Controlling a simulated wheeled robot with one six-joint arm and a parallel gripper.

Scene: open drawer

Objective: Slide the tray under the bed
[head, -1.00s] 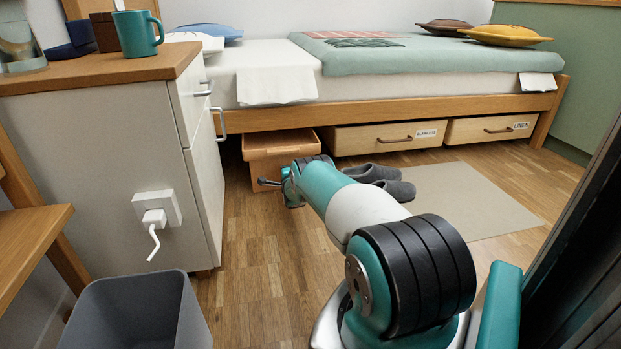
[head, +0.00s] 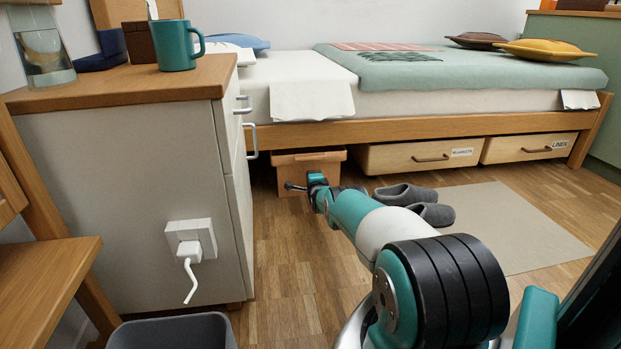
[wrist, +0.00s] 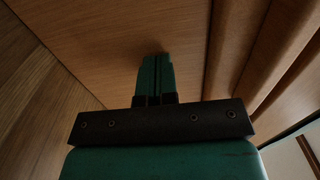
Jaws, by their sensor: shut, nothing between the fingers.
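The tray, an orange-brown wooden box (head: 300,160), stands on the floor at the left end of the bed (head: 410,128). Most of it is under the bed rail; its front and a thin strip of its top edge show. My gripper (head: 290,186) is at the lower front of the tray, apparently against it. In the wrist view my gripper (wrist: 155,60) has its green fingers together with nothing between them, close to a brown wooden surface (wrist: 110,45). Whether the tips touch it I cannot tell.
Two light wooden drawers (head: 405,158) (head: 520,149) fill the space right of the tray. Grey slippers (head: 405,194) lie by a beige rug (head: 515,225). A white cabinet (head: 130,190) with handles stands close on the left, a grey bin (head: 175,333) before it.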

